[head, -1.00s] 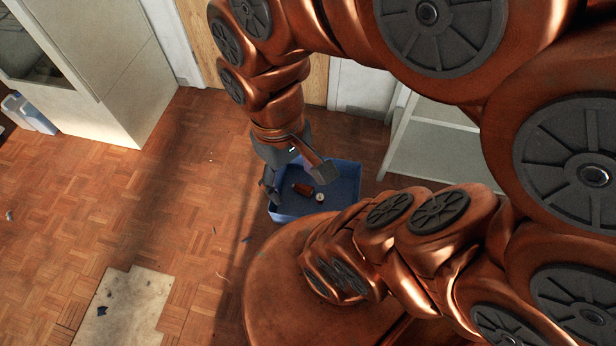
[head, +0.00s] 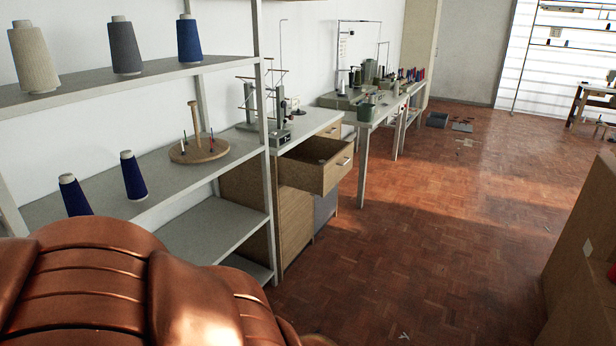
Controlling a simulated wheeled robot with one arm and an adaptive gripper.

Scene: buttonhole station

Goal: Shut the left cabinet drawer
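A wooden cabinet drawer (head: 318,179) is pulled out from under a grey worktop in the middle of the head view. Its open top shows a dark inside, and a pale handle (head: 344,161) is on its front. The cabinet body (head: 294,222) is light wood, partly hidden by the shelf post. Another wooden drawer front (head: 331,130) shows just behind it and looks closed. My gripper is not in view; only a copper part of my own body shows at the lower left.
A grey shelf rack (head: 226,156) with thread cones stands at the near left, beside the cabinet. Worktables (head: 372,107) with machines line the wall beyond. A brown box-like piece (head: 580,255) stands at the right. The parquet floor (head: 430,215) between is mostly clear.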

